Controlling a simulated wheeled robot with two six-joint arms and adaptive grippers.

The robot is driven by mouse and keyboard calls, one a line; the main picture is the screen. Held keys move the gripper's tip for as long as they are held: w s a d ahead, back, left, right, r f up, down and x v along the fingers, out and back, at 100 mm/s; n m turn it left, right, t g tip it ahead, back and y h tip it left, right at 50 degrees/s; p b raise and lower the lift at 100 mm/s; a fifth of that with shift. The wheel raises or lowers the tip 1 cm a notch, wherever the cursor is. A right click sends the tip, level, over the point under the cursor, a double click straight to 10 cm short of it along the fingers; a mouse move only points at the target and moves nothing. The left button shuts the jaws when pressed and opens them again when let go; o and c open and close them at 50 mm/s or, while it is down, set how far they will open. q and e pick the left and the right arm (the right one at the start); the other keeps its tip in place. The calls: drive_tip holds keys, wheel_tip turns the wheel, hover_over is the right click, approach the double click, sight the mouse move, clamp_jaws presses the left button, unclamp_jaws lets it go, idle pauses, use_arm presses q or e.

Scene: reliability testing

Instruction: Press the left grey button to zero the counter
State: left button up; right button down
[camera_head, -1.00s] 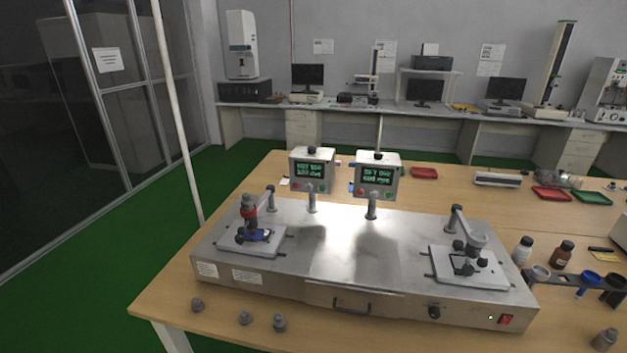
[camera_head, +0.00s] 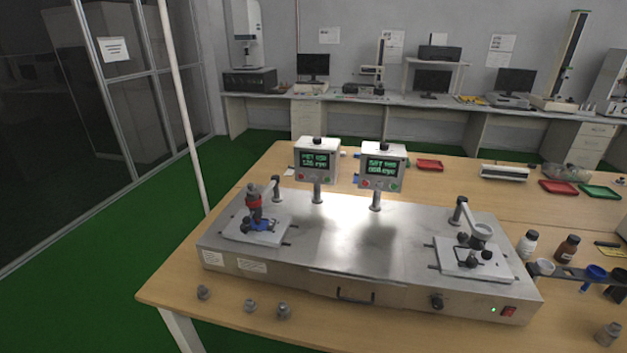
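Two white counter boxes stand on posts on a long steel test bench (camera_head: 345,240). The left counter box (camera_head: 317,146) has a lit display with green text, small buttons below it and a dark knob on top. The right counter box (camera_head: 382,151) looks alike. A red button and a green button show on each; a grey button is too small to make out for certain. Neither of my grippers is in view.
A clamp fixture (camera_head: 255,222) stands at the bench's left, another (camera_head: 474,255) at its right. Small grey weights (camera_head: 283,311) lie on the wooden table's front edge. Bottles (camera_head: 567,249) and a rack stand at the right. The bench middle is clear.

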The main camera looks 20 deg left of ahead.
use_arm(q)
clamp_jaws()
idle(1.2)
